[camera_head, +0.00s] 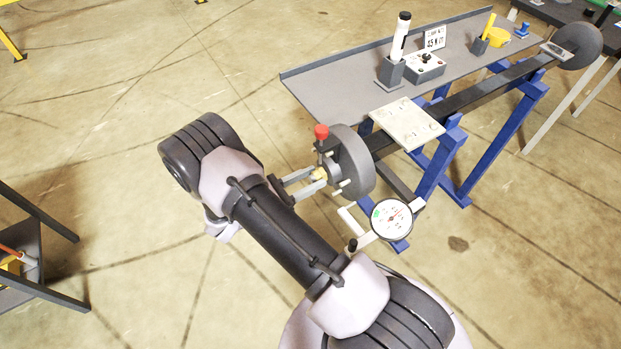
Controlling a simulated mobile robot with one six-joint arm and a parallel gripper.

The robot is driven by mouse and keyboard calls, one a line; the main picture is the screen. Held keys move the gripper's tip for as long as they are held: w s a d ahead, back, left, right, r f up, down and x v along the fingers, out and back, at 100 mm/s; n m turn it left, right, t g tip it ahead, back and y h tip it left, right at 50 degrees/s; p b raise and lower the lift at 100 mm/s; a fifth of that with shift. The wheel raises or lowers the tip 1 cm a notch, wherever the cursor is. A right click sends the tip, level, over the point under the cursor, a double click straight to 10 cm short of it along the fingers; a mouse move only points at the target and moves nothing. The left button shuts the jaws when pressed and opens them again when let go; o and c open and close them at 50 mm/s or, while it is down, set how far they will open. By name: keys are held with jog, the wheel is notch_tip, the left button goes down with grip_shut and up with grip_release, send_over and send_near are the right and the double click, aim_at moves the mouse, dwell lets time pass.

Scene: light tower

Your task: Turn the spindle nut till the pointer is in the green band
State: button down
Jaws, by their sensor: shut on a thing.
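The spindle nut (319,174) is a small yellowish piece at the centre of a dark grey round hub (355,165), which has several pale studs and a red knob (321,132). My gripper (314,179) reaches in from the left, its two pale fingers shut on the nut. The dial gauge (392,220) has a white face on a pale bracket, just below and right of the hub. A green band (376,213) shows at the left of its face. A red pointer lies near the middle; its exact reading is too small to tell.
A grey bench (345,85) on blue legs stands behind, with a white marker in a holder (391,72), a switch box (424,66) and a sign (435,37). A pale plate (407,122) lies beside the hub. A dark rack (35,245) stands lower left.

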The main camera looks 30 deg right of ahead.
jog(key=m, duration=0.5)
jog(key=shift+m+b, duration=0.3)
jog(key=m+b, duration=0.1)
jog(key=m, duration=0.3)
jog(key=m+b, duration=0.1)
jog(key=m, duration=0.4)
jog(key=shift+f+m, duration=0.1)
jog(key=shift+m, duration=0.3)
jog(key=shift+m+b, duration=1)
jog(key=shift+m, duration=1.2)
jog(key=c, duration=0.9)
grip_release()
jog(key=shift+a, duration=0.15)
